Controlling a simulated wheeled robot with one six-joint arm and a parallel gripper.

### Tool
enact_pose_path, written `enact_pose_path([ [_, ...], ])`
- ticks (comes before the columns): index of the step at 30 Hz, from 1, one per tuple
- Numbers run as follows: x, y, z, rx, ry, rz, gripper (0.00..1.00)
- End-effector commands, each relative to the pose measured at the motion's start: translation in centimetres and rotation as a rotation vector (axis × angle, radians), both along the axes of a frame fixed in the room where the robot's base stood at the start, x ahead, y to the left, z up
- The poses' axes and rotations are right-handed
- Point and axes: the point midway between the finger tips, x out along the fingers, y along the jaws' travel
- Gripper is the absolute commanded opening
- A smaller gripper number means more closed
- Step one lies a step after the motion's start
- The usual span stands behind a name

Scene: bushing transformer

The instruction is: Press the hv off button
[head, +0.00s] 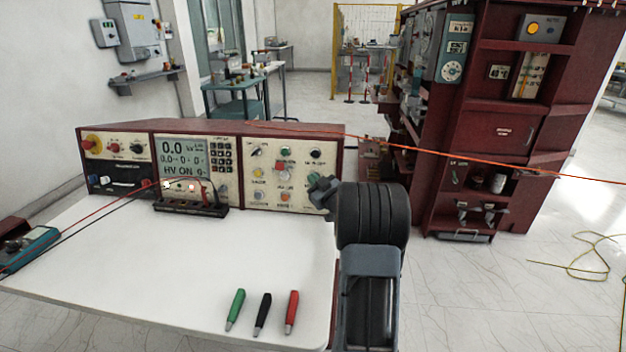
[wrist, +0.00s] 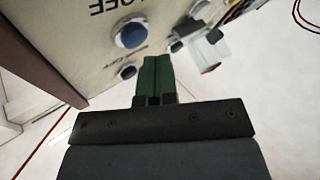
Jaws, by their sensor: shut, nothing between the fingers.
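The control console (head: 210,135) stands at the back of the white table, and its screen (head: 182,158) reads "HV ON". Its right panel (head: 272,182) carries several coloured buttons and knobs. Their labels are too small to read in the head view, so I cannot tell which is the hv off button. My gripper (head: 322,188) is in front of this panel's right edge and hides part of it. In the wrist view my gripper (wrist: 155,60) is shut and empty.
Green (head: 235,309), black (head: 262,313) and red (head: 291,312) probes lie on the table's front. A black terminal block (head: 190,207) stands before the screen with cables. A meter (head: 28,248) is at the left. A dark red cabinet (head: 500,135) stands at the right.

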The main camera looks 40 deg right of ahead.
Motion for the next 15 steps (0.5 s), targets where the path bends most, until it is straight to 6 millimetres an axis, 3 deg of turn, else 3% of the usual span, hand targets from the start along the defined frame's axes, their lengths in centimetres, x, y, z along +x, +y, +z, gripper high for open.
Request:
enact_pose_path([
  [15, 0.56, -0.56, -0.21, 0.0, 0.0, 0.0, 0.0],
])
